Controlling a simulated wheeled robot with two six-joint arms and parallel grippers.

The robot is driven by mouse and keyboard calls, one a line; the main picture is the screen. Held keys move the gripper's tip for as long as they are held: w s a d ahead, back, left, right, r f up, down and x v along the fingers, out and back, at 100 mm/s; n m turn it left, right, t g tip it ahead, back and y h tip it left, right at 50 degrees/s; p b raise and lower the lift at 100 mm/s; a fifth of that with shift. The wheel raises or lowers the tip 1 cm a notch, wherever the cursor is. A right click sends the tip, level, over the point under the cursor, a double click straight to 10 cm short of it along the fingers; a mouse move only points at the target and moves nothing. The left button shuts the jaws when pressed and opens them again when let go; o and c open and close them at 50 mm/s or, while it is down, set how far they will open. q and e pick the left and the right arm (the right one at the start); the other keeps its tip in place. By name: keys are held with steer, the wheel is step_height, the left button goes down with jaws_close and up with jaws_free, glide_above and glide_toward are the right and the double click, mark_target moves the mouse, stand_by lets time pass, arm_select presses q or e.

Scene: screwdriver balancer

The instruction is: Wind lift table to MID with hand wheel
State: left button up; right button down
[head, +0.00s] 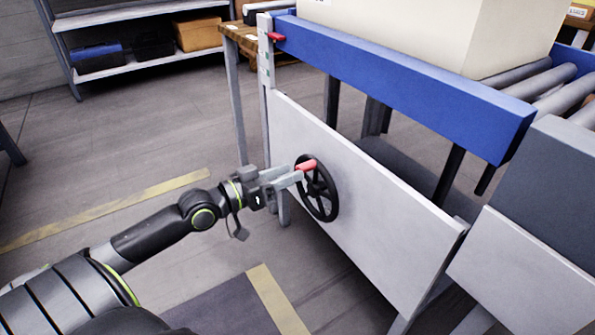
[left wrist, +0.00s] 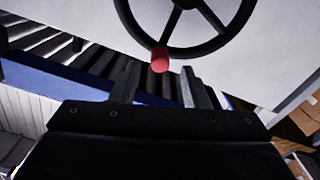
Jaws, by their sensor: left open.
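The black hand wheel (head: 330,206) is mounted on the light grey side panel of the lift table (head: 400,75). Its red handle (head: 307,165) is at the top of the wheel. My left gripper (head: 297,177) is at the handle, with its fingers pointing towards the wheel. In the left wrist view, the open fingers (left wrist: 159,72) are on either side of the red handle (left wrist: 160,60), with gaps visible. A red pointer (head: 276,36) sits near the top of the upright post (head: 265,62), which has small green marks. Its lettering is too small to read. My right gripper is not in view.
A large cream box (head: 450,30) stands on the table's rollers behind the blue rail. A grey block (head: 535,180) adjoins it at the right. A shelf (head: 140,62) with bins stands at the back left. Open floor with yellow lines lies left of the wheel.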

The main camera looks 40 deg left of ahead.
mark_target(298, 166)
arm_select(q)
steer(key=shift+x, duration=1.75)
jaws_close()
